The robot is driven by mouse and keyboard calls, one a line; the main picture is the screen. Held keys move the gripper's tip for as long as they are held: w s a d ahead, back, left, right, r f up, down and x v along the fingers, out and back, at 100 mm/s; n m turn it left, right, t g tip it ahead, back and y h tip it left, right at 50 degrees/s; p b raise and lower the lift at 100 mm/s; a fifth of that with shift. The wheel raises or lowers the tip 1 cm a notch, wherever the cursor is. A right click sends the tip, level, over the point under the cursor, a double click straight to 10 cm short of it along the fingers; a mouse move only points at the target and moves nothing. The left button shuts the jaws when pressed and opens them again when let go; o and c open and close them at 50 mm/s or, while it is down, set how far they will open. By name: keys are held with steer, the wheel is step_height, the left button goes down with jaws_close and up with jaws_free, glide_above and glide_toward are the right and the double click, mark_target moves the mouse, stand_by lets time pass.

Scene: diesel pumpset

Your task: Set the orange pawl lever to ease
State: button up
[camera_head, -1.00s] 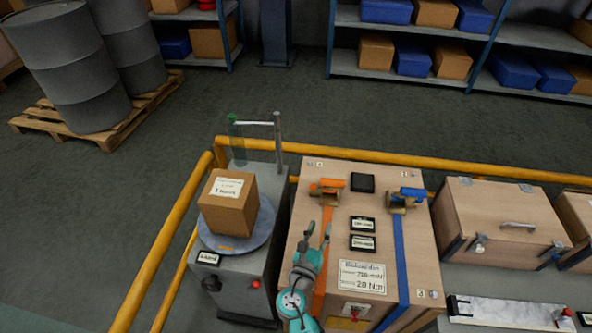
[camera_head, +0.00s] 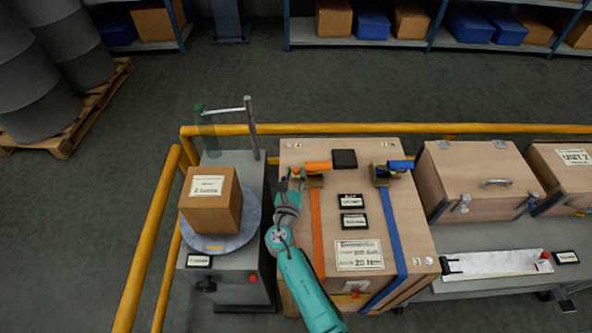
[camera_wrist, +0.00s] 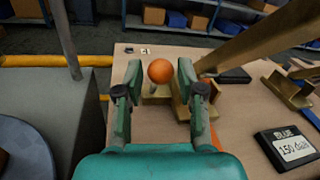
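The orange pawl lever (camera_head: 318,166) is on the ratchet at the top of the orange strap (camera_head: 317,230), on the wooden crate's lid. In the wrist view a round orange knob (camera_wrist: 159,71) stands just beyond and between my fingertips, beside the tan metal ratchet body (camera_wrist: 190,97). My gripper (camera_head: 291,177) is at the left end of the orange ratchet. Its fingers are open in the wrist view (camera_wrist: 160,80), with a gap on either side of the knob. No contact can be made out.
A blue ratchet (camera_head: 390,170) and blue strap (camera_head: 392,235) lie to the right. Black label cards (camera_head: 351,201) and a black square (camera_head: 344,159) sit between the straps. Left stands a grey scale (camera_head: 233,270) with a cardboard box (camera_head: 211,200). A yellow rail (camera_head: 340,129) runs behind.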

steer(key=shift+w+d, duration=0.25)
steer(key=shift+w, duration=0.65)
jaws_close()
